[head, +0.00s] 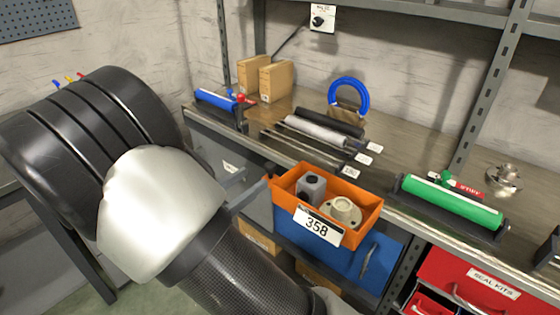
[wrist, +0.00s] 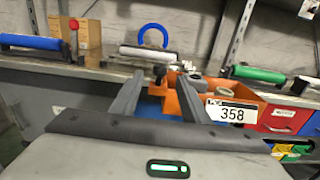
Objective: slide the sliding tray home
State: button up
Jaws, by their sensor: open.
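The sliding tray is an orange open box (head: 362,226) with a white "358" label, jutting out in front of the bench edge in the head view. It holds a grey block (head: 311,187) and a pale round flanged part (head: 343,210). In the wrist view the tray (wrist: 262,111) is just right of my gripper. My gripper (wrist: 160,76) is open, its two dark fingers apart and pointing toward the tray's left side and the bench. Nothing is seen held between them. In the head view my arm hides most of the gripper; whether a finger touches the tray cannot be told.
A blue box front (head: 378,262) with a handle is below the tray. The bench top carries a green roller (head: 452,200), a blue roller (head: 215,98), dark and grey rods, a blue ring (head: 348,92) and cardboard boxes (head: 276,80). Red drawers (head: 470,278) are at right; a rack post rises behind.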

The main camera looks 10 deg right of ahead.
aim_at(274, 164)
jog(key=b+x, duration=0.1)
jog(key=x, duration=1.1)
jog(key=shift+b, duration=0.35)
grip_shut()
